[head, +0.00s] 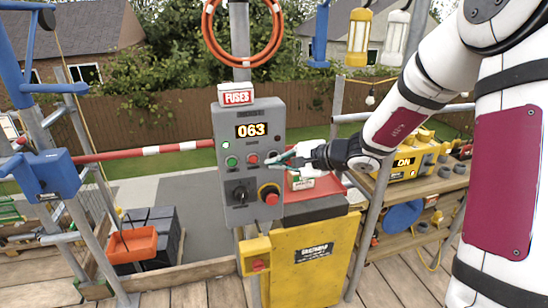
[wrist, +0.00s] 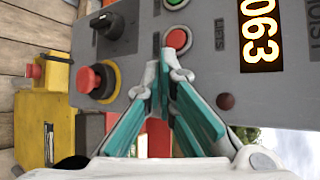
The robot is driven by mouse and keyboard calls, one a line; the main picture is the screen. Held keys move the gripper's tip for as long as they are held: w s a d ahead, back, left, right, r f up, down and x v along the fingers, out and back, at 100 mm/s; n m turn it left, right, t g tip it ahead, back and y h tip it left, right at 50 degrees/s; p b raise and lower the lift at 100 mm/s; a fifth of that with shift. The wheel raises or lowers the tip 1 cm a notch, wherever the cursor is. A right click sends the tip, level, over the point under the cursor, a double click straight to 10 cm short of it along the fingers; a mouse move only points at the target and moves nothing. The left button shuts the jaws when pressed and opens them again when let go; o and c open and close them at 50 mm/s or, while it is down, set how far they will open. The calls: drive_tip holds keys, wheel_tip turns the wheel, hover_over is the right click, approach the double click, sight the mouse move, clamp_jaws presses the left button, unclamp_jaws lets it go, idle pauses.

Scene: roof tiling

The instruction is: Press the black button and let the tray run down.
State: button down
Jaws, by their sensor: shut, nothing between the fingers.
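My gripper (head: 284,160) is shut and empty, its fingertips at the face of the grey control box (head: 236,125). In the wrist view, the fingertips (wrist: 168,76) are close beside the red button (wrist: 177,39). I cannot tell whether they touch the panel. The black button is not clearly visible; the fingertips hide the panel spot in line with the green button (head: 231,161) and red button (head: 252,159). The display (head: 251,130) reads 063. An orange tray (head: 133,244) is at the lower left, over a dark stack.
Below the buttons are a black rotary switch (head: 240,193) and a red mushroom button (head: 270,196) on yellow. A yellow cabinet (head: 312,264) stands under the gripper. A workbench (head: 425,183) is on the right. A blue hoist frame (head: 50,175) stands at left.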

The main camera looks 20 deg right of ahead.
drive_tip(key=shift+s, duration=0.1)
drive_tip(key=shift+s+p, duration=0.6)
drive_tip(key=shift+s, duration=1.8)
drive_tip(key=s+a+r+n+g+h, duration=0.1)
drive_tip(key=s+a+r+n+g, duration=0.3)
drive_tip(key=s, duration=0.4)
drive_tip(key=s+a+r+n+g, duration=0.25)
drive_tip(key=s+a+n, duration=0.25)
drive_tip(key=s, duration=0.3)
drive_tip(key=s+d+r+n+t+h, duration=0.1)
drive_tip(key=s+d+r+n+h, duration=0.1)
drive_tip(key=s, duration=0.5)
drive_tip(key=s+d+r+n+t+h, duration=0.1)
drive_tip(key=s+d+r+n+h, duration=0.1)
drive_tip(key=s+d+h, duration=0.3)
drive_tip(key=shift+s+d+r+n, duration=0.4)
drive_tip(key=shift+s+d+r, duration=0.4)
drive_tip(key=shift+d, duration=0.35)
drive_tip(key=shift+f, duration=0.1)
idle(1.5)
